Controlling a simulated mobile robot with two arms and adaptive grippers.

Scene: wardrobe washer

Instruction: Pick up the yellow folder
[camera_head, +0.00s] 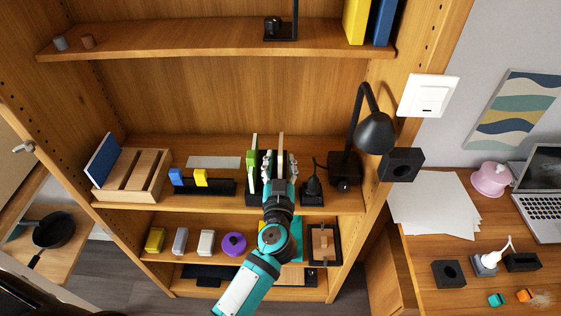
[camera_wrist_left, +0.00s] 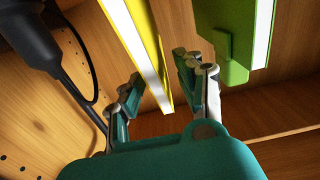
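The yellow folder (camera_wrist_left: 143,50), with a white page edge, stands upright on the middle shelf; its narrow top edge shows in the head view (camera_head: 281,143). My left gripper (camera_head: 279,160) reaches in from the front, its fingers on either side of the folder. In the wrist view my left gripper (camera_wrist_left: 160,85) is open, with gaps visible between the fingers and the folder. A green folder (camera_head: 253,158) stands just left of the gripper in the head view and on the right in the wrist view (camera_wrist_left: 240,40). My right gripper is not in view.
A black plug-like object (camera_head: 312,188) and a black lamp (camera_head: 374,132) stand right of the gripper. A wooden rack (camera_head: 157,165) stands to the left. Another yellow binder (camera_head: 356,20) and a blue one (camera_head: 384,22) stand on the upper shelf (camera_head: 180,38), which overhangs behind.

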